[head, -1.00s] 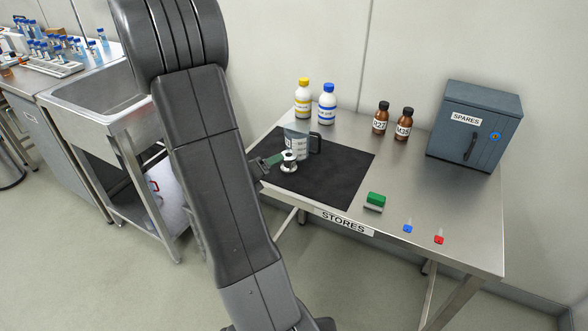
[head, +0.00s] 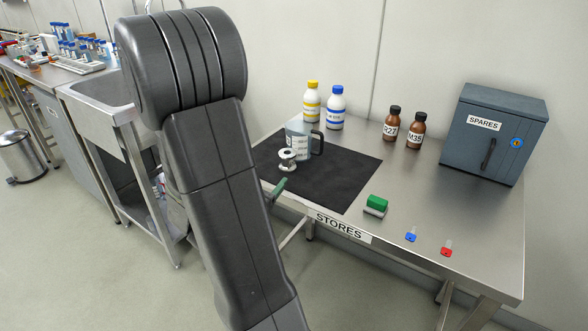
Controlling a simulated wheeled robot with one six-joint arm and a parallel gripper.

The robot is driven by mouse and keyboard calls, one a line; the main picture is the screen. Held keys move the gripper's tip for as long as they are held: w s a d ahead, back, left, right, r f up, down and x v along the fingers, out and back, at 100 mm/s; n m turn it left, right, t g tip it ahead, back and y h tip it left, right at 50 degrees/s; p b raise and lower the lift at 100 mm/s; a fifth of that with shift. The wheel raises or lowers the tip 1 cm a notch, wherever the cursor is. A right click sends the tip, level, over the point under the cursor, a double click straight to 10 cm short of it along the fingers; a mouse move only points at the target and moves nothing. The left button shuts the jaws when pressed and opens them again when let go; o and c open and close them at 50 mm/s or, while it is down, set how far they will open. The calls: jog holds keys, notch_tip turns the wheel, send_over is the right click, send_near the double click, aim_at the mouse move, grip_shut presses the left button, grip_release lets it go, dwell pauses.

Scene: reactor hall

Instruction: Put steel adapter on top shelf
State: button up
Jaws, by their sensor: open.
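The steel adapter (head: 288,161), a shiny spool with a flange at each end, stands on the black mat (head: 335,188) on the STORES table, just in front of a grey labelled mug (head: 297,145). My gripper (head: 279,188) is mostly hidden behind my arm; one green finger shows at the mat's front left edge. It is open and apart from the adapter, in front of it and slightly left. I cannot make out a top shelf in this view.
On the table stand white bottles (head: 336,107), brown bottles (head: 390,124), a blue-grey SPARES cabinet (head: 492,135), a green block (head: 377,204) and small blue and red items (head: 446,251). A sink bench (head: 100,100) and a bin (head: 20,157) are at left.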

aim_at(283, 158)
jog(key=w+d, duration=0.2)
jog(key=w, duration=0.2)
jog(key=w+d+n, duration=0.1)
jog(key=w+d, duration=0.1)
jog(key=w, duration=0.2)
jog(key=w+d+n+b, duration=0.1)
jog(key=w+d, duration=0.1)
jog(key=w, duration=0.2)
jog(key=shift+w+f, duration=0.15)
jog(key=c, duration=1.3)
jog(key=shift+a, duration=0.1)
